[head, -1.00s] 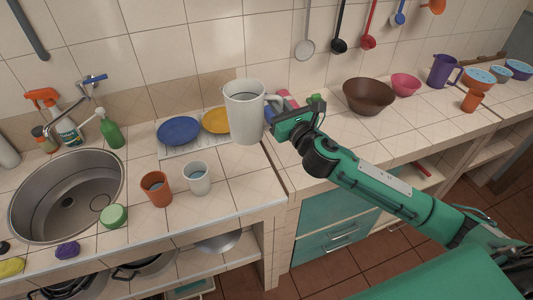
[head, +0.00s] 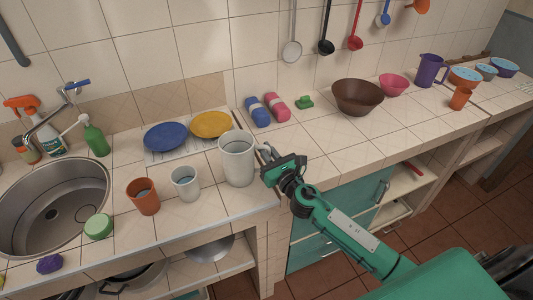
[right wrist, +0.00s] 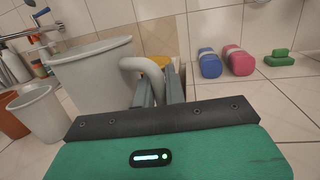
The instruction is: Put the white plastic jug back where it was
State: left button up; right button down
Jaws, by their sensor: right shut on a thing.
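The white plastic jug (head: 238,160) stands upright at the right end of the sink counter, right of the white cup (head: 185,184). I cannot tell whether its base touches the tiles. My right gripper (head: 268,158) is shut on the jug's handle from the right side. In the right wrist view the jug (right wrist: 95,75) is at the left, and its curved handle (right wrist: 131,64) is between the fingers of the gripper (right wrist: 158,85). The fingertips are partly hidden by the handle. My left gripper is not in view.
An orange cup (head: 143,197) and the white cup stand left of the jug. A rack with a blue plate (head: 166,136) and a yellow plate (head: 212,124) is behind. Blue (head: 258,111) and pink (head: 277,107) rolls and a green block (head: 304,102) lie to the right. The counter's front edge is close.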

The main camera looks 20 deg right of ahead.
jog(key=shift+r, duration=0.1)
jog(key=c, duration=1.5)
grip_release()
jog(key=shift+f, duration=0.2)
jog(key=shift+o, duration=0.2)
jog(key=shift+s, duration=0.3)
jog(key=b+v, duration=0.3)
jog(key=v, duration=0.8)
jog(key=shift+s+r, duration=0.15)
jog(key=shift+s, duration=0.1)
